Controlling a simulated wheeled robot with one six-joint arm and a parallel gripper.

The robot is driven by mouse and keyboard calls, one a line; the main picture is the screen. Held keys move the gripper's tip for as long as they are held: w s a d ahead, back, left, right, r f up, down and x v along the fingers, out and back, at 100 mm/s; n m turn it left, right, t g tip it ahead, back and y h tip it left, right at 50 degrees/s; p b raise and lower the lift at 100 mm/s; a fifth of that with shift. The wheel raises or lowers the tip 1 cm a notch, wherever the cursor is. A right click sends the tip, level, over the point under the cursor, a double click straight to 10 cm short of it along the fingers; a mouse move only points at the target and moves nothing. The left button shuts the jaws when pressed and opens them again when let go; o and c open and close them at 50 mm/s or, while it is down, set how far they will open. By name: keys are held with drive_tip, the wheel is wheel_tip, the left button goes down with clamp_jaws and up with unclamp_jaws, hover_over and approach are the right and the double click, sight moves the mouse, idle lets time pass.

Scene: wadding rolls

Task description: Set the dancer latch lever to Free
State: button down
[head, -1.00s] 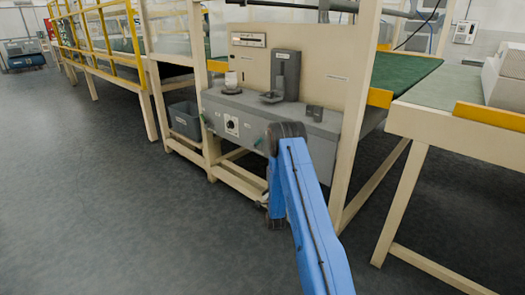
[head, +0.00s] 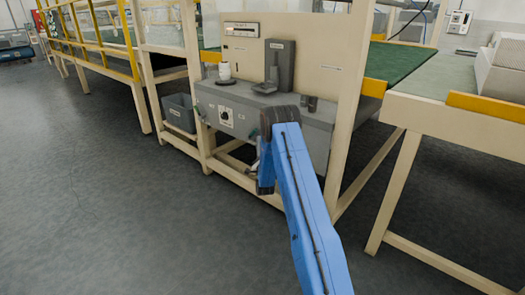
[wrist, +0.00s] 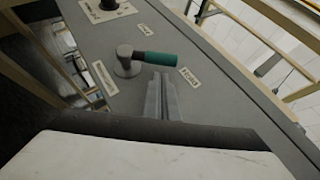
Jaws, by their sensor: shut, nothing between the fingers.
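The lever shows in the wrist view, with a round grey hub (wrist: 127,65) and a teal handle (wrist: 158,58) on the grey panel (wrist: 215,95). The handle points right in that view, its tip between two small labels, one above (wrist: 147,32) and one below (wrist: 189,77). A third label (wrist: 104,78) lies left of the hub. The label words are too small to read surely. My gripper (wrist: 162,78) is shut and empty, its fingertips just below the handle in the picture. Whether they touch it I cannot tell.
A dial on a white plate (head: 226,117) sits on the same panel, left of my arm. A white cup-like item (head: 224,72) and a dark grey upright block (head: 279,65) stand on the ledge above. Frame posts flank the panel. Open floor (head: 90,200) lies at left.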

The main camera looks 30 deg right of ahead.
drive_tip(key=shift+w+a+r, duration=0.25)
drive_tip(key=shift+w+r, duration=0.25)
drive_tip(key=shift+r, duration=0.1)
drive_tip(key=w+a+r+n+g+y, duration=0.1)
drive_tip(key=w+r+n+g, duration=0.1)
drive_tip(key=n+g, duration=0.1)
drive_tip(key=w+a+r+n+g+y, duration=0.1)
drive_tip(key=w+r+n+g+y, duration=0.1)
drive_tip(key=w+n+g, duration=0.1)
drive_tip(key=w+a+r+n+g+y, duration=0.1)
drive_tip(key=w+r+n+g, duration=0.1)
drive_tip(key=w+n+g, duration=0.1)
drive_tip(key=shift+g+y, duration=0.4)
drive_tip(key=shift+g, duration=0.1)
idle(0.8)
drive_tip(key=shift+w+a, duration=0.1)
drive_tip(key=shift+w, duration=0.05)
idle(0.5)
drive_tip(key=shift+r, duration=0.15)
